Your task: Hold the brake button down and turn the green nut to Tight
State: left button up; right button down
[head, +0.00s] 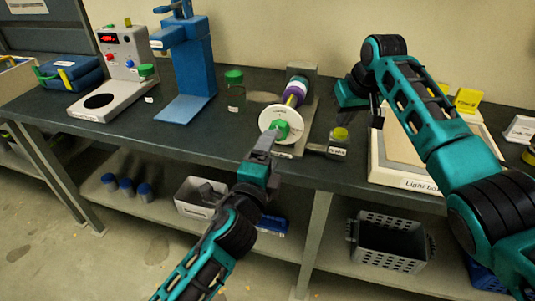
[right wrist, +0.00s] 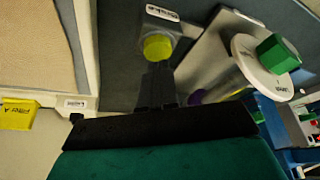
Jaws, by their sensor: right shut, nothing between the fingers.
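The green nut (head: 282,130) sits at the front centre of a white lettered dial (head: 270,117) on the expeller; its lettering is too small to read surely. The nut also shows in the right wrist view (right wrist: 278,52). The brake button is a yellow knob (head: 340,134) on a grey block labelled Brake (head: 327,149), right of the dial. My right gripper (right wrist: 157,75) is shut and empty, its fingertips close to the yellow knob (right wrist: 158,47); contact cannot be told. My left gripper (head: 265,142) is just in front of the nut; its fingers' opening is unclear.
A green-capped jar (head: 235,92), a blue press (head: 190,70) and a device with a red display (head: 122,58) stand to the left. Bins and jars lie on the shelf below.

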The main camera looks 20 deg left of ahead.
jog(key=shift+f, duration=0.95)
dwell(0.3)
pick_arm(q)
jog(key=shift+w, duration=3.85)
jog(key=shift+s, duration=0.15)
jog(key=shift+c, duration=0.2)
